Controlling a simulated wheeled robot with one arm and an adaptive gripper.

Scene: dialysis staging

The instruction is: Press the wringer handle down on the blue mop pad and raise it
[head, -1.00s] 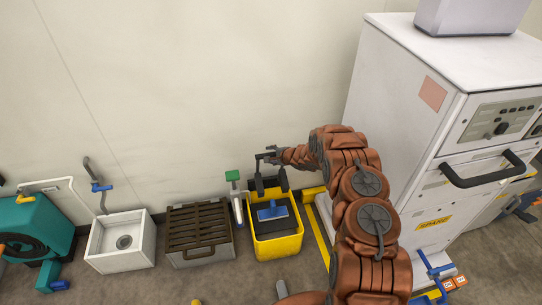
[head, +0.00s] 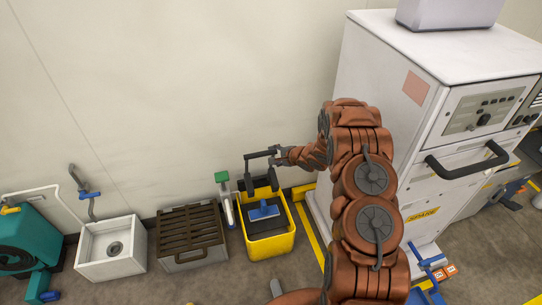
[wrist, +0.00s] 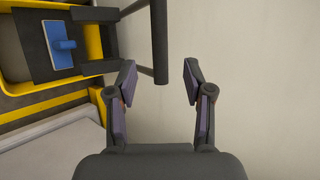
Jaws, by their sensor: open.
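The yellow mop bucket (head: 272,246) stands on the floor against the wall. The blue mop pad (head: 262,211) lies flat on the dark wringer inside it and also shows at upper left in the wrist view (wrist: 62,52). The dark wringer handle (head: 259,155) stands raised above the bucket's back, its crossbar level. My gripper (head: 280,156) is at the crossbar's right end. In the wrist view my gripper (wrist: 158,72) is open, and the handle's bar (wrist: 159,35) ends between its fingertips in the picture. I cannot tell whether they touch.
Left of the bucket are a green-topped stand (head: 222,178), a slatted grey box (head: 190,238), a white sink (head: 112,248) and a teal machine (head: 30,232). A tall white machine (head: 400,110) stands close on the right. Bare wall is behind.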

